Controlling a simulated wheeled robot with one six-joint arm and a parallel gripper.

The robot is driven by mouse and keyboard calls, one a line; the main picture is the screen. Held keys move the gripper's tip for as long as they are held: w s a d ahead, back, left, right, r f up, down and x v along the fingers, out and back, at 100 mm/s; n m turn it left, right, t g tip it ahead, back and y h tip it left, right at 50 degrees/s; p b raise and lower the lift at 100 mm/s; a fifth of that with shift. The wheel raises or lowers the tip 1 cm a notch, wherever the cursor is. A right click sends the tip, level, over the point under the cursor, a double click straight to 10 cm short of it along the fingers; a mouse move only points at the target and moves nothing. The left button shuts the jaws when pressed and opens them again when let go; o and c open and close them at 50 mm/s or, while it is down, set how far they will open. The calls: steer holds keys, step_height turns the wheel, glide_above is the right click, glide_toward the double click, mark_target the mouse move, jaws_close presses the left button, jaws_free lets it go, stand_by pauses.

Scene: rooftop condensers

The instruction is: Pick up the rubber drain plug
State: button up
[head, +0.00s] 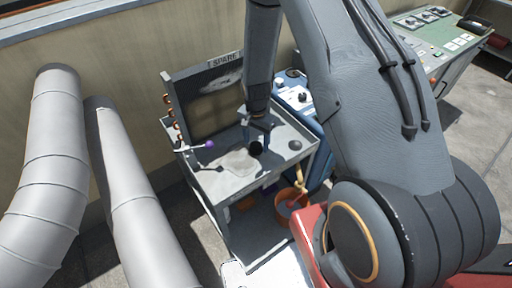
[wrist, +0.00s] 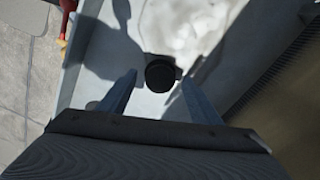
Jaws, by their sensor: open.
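The rubber drain plug, a small black round piece (head: 256,149), sits on the grey tray-like top of the cart (head: 225,188). In the wrist view the plug (wrist: 160,74) appears between the two fingertips, with a gap on each side. My gripper (head: 257,129) is above the plug, pointing down, with its fingers apart and empty. The fingers also show in the wrist view (wrist: 160,88). I cannot tell how far the tips are above the cart top.
A grey dome-shaped piece (head: 295,145) lies right of the plug. A purple-ended rod (head: 208,145) is at the left. A dark panel marked SPARE (head: 205,104) stands behind. An orange bucket (head: 291,200) stands below at right. Large pale ducts (head: 140,200) are at left.

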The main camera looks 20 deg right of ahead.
steer(key=c, duration=1.2)
steer(key=shift+r, duration=0.1)
